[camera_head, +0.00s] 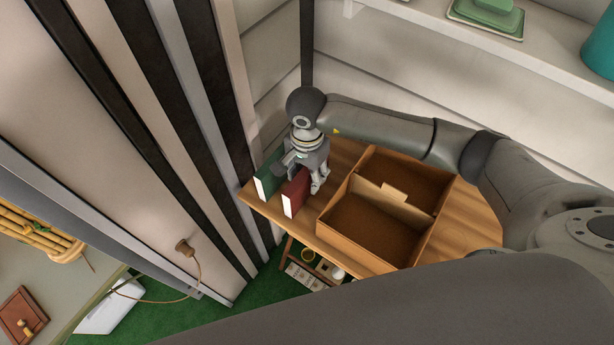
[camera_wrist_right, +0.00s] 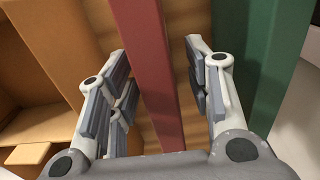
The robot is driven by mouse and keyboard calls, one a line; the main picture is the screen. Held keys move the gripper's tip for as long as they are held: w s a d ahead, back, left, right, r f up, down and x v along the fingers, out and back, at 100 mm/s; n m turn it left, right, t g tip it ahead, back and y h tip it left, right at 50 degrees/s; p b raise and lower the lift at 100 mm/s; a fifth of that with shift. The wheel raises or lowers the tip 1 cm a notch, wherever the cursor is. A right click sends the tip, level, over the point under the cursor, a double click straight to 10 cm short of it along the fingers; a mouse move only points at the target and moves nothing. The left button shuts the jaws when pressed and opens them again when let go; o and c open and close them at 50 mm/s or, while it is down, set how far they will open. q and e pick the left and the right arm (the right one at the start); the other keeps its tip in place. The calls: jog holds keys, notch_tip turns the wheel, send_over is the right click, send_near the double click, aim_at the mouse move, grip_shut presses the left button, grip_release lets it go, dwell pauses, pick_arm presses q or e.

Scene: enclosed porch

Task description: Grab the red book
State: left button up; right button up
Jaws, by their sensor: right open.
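The red book (camera_head: 296,192) stands upright on the wooden table (camera_head: 459,222), to the left of the cardboard box. My right gripper (camera_head: 303,172) is over it, coming down from above. In the right wrist view the red book (camera_wrist_right: 153,72) runs between the two open fingers of my right gripper (camera_wrist_right: 160,95). Both fingers appear apart from the book, one on each side. A green book (camera_head: 266,178) stands upright left of the red book; it also shows in the right wrist view (camera_wrist_right: 274,62), beyond the right-hand finger. My left gripper is not seen.
An open cardboard box (camera_head: 431,237) with a divider stands close to the right of the red book. A wall with dark strips (camera_head: 216,96) rises left of the table. A shelf (camera_head: 480,45) with green dishes is at the upper right.

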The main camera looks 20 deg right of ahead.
jog(key=shift+f, duration=1.1)
jog(key=shift+c, duration=1.1)
grip_shut()
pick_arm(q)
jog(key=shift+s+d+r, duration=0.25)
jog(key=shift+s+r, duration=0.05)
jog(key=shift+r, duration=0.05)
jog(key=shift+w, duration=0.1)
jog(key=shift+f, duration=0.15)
pick_arm(e)
jog(key=shift+w+r, duration=0.1)
jog(key=shift+r, duration=0.1)
